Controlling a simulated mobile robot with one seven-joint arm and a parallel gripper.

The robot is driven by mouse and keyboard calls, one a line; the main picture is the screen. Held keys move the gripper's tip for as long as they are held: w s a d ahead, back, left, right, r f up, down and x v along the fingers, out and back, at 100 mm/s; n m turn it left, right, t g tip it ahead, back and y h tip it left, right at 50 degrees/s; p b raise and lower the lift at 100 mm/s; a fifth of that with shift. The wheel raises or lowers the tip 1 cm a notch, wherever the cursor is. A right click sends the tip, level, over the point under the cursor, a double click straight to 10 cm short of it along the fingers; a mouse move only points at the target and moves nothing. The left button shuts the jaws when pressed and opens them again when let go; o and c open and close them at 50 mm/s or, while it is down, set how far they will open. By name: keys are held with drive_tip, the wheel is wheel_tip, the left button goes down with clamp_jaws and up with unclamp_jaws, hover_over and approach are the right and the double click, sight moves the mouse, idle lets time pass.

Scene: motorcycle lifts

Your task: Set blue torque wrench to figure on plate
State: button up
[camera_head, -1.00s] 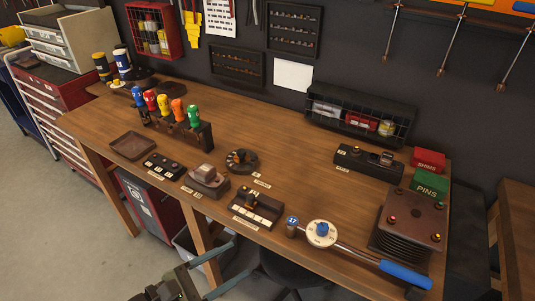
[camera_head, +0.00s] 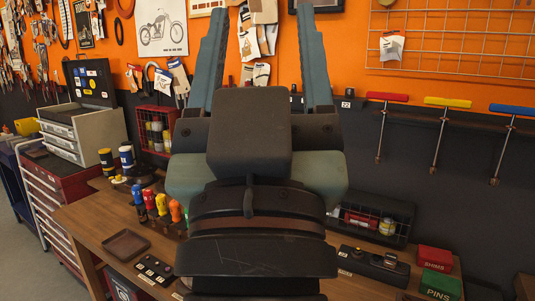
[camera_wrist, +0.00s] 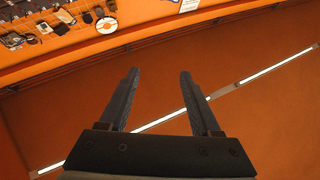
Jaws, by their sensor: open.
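My gripper (camera_head: 258,12) is raised high in front of the camera with its two fingers spread and pointing up, nothing between them. In the wrist view my gripper (camera_wrist: 160,75) is also open and empty, facing an orange-brown surface with light strips. The torque wrench with the blue handle and round dial, and the small blue plate marked 37, are not visible now. The front right part of the wooden bench (camera_head: 75,215) where they showed earlier is hidden by my arm or below the picture's edge.
T-handled tools hang on the wall, one blue (camera_head: 513,109). A green PINS box (camera_head: 440,285) and a red SHIMS box (camera_head: 435,259) stand at the bench's right. A wire basket (camera_head: 375,220), brown tray (camera_head: 125,245) and colored-handled tools (camera_head: 162,204) also stand there.

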drive_tip(key=shift+s+d+r+t, duration=0.15)
drive_tip(key=shift+s+r+t, duration=0.35)
drive_tip(key=shift+s+r, duration=0.5)
drive_tip(key=shift+f, duration=0.25)
